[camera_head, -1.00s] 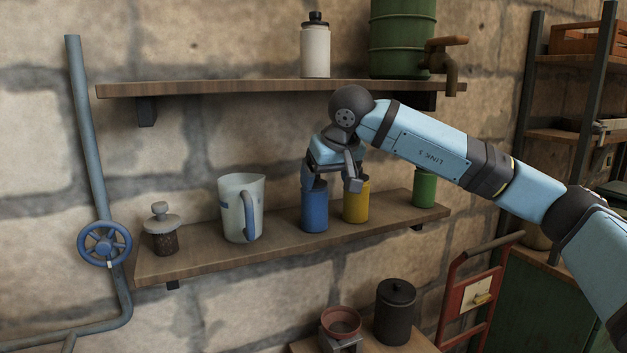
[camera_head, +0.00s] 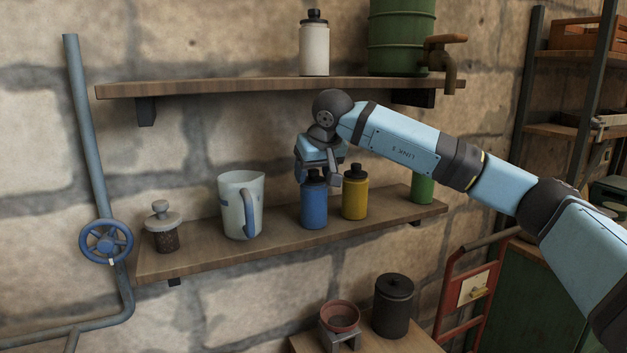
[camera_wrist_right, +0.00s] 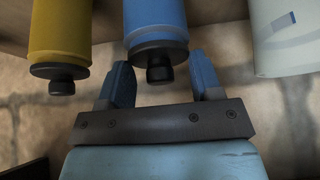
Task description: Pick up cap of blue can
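The blue can (camera_head: 314,206) stands upright on the lower shelf, between the pitcher and the yellow can. Its black cap (camera_wrist_right: 159,69) shows clearly in the right wrist view, where the can (camera_wrist_right: 155,20) appears upside down. My right gripper (camera_head: 319,180) is at the top of the blue can in the head view and partly hides the cap. In the right wrist view my right gripper (camera_wrist_right: 164,84) is open. Its two blue fingers stand on either side of the cap, with gaps visible. My left gripper is not in view.
The yellow can (camera_head: 355,197) with its black cap stands close right of the blue can. A green can (camera_head: 422,187) is farther right. A pitcher (camera_head: 240,205) and a jar (camera_head: 161,228) stand left. The upper shelf (camera_head: 230,88) runs above my right gripper.

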